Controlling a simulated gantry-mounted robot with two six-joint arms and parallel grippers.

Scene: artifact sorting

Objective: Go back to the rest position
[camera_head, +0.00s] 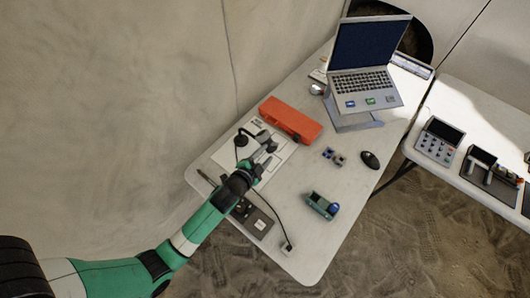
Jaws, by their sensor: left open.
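My left arm, green and white with black joints, reaches in from the lower left over the near left part of the white table (345,190). My left gripper (257,163) is at its end, above a white sheet (284,150) on the table. It is open, and I see nothing held in it. Its fingers are small and dark, and hard to tell from the dark items around them. My right gripper is not in view.
An orange case (290,120) lies just beyond the gripper. A laptop (367,62) stands on a stand at the back. A mouse (370,160), a small green device (322,205) and a dark flat device (252,217) lie on the table. A second table (478,118) holds several devices.

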